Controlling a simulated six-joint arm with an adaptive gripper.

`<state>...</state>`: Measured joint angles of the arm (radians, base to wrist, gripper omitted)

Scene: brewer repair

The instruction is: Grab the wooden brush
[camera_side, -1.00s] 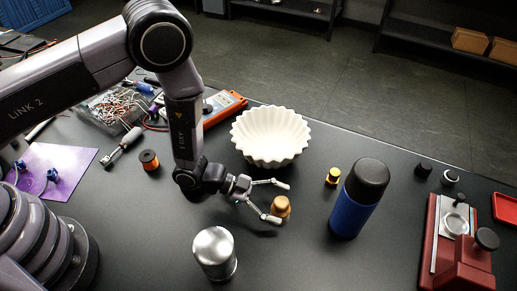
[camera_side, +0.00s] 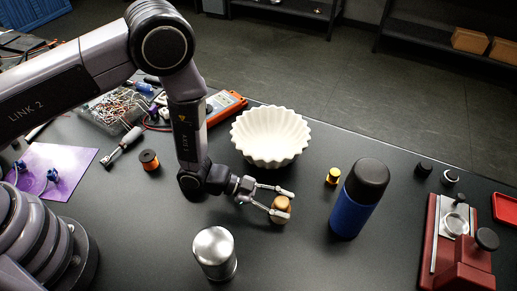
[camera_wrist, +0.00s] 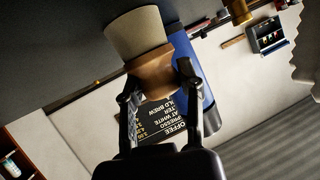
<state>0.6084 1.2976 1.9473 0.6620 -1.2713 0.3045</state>
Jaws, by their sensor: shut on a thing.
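The wooden brush (camera_side: 281,206) is a small tan-brown knob-shaped piece on the dark table, between the steel cup and the white fluted bowl. My gripper (camera_side: 284,205) has its two fingers on either side of the brush and is shut on it. In the wrist view, the brush (camera_wrist: 152,72) shows a brown waisted wooden handle and a wide pale end, with the fingertips of my gripper (camera_wrist: 158,82) at the handle. Whether its base touches the table is hard to tell.
A blue bottle with a black lid (camera_side: 358,200) stands right of the brush. The white fluted bowl (camera_side: 270,135) is behind, and a steel cup (camera_side: 214,252) is front left. A small yellow cylinder (camera_side: 333,176) stands near the bottle. The table in front of the brush is clear.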

